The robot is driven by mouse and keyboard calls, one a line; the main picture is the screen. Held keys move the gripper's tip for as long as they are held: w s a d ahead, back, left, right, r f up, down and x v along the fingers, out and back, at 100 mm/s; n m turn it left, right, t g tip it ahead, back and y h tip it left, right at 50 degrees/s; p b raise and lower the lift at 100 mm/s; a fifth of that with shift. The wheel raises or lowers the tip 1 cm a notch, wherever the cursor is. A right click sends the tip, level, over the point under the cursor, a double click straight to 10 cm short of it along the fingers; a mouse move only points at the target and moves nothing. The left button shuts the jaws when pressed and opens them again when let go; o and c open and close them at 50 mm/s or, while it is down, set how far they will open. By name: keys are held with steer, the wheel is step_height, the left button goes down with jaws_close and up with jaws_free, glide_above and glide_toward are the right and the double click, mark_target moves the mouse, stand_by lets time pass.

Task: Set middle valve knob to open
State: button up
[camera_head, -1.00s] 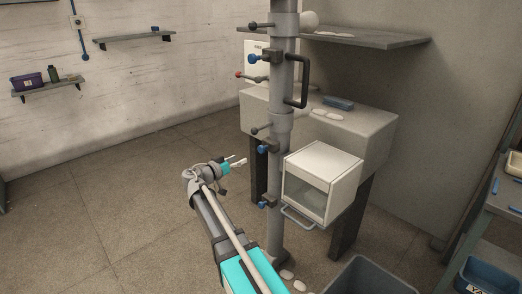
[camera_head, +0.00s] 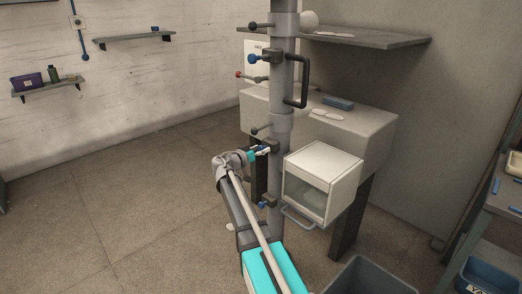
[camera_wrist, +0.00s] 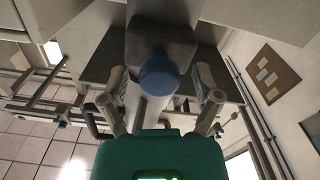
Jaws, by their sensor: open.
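The middle valve knob (camera_wrist: 160,75) is blue and round, on a grey block fixed to the grey vertical pipe (camera_head: 283,125). In the wrist view it sits between the two fingers, with a gap visible on each side. My gripper (camera_head: 262,151) is open at the pipe, at the height of the middle knob. In the head view the fingers partly hide this knob. The upper blue knob (camera_head: 253,58) and the lower blue knob (camera_head: 262,205) are on the same pipe, apart from my gripper.
A white box with a glass front (camera_head: 322,183) stands just right of the pipe. A dark handle (camera_head: 305,82) and grey-tipped levers stick out from the pipe. A grey bin (camera_head: 368,277) stands at the lower right. The floor to the left is clear.

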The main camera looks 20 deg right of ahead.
jaws_close()
stand_by(0.5)
steer(key=shift+s+d, duration=0.1)
steer(key=shift+s, duration=0.05)
